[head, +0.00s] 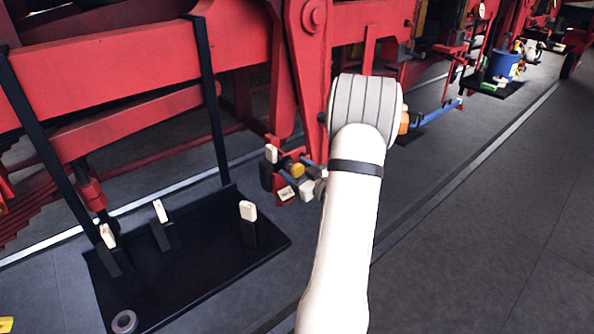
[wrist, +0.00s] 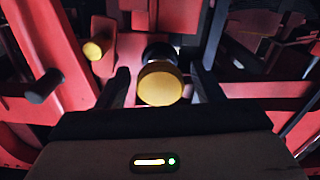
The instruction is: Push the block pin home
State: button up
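A round yellow knob (wrist: 160,84), which looks like the block pin's head, faces the wrist camera with a dark collar behind it. My gripper (wrist: 160,74) is open. Its two dark fingers stand on either side of the knob with a visible gap on each side. I cannot tell how deep the pin sits. In the head view a yellow-orange knob (head: 297,170) shows on a small red bracket low on the red frame. I cannot tell whether it is the same knob. My white arm hides most of my gripper there.
A smaller yellow cylinder (wrist: 94,49) and a black peg (wrist: 45,86) stick out at left in the wrist view. A black tray (head: 190,280) with white-topped black posts and a grey ring (head: 124,321) lies at left. A blue bucket (head: 503,66) stands far right. The right floor is clear.

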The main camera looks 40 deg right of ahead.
jog(key=shift+s+f, duration=0.1)
jog(key=shift+s, duration=0.2)
jog(key=s+b, duration=0.2)
jog(key=s, duration=0.5)
jog(key=shift+s, duration=0.2)
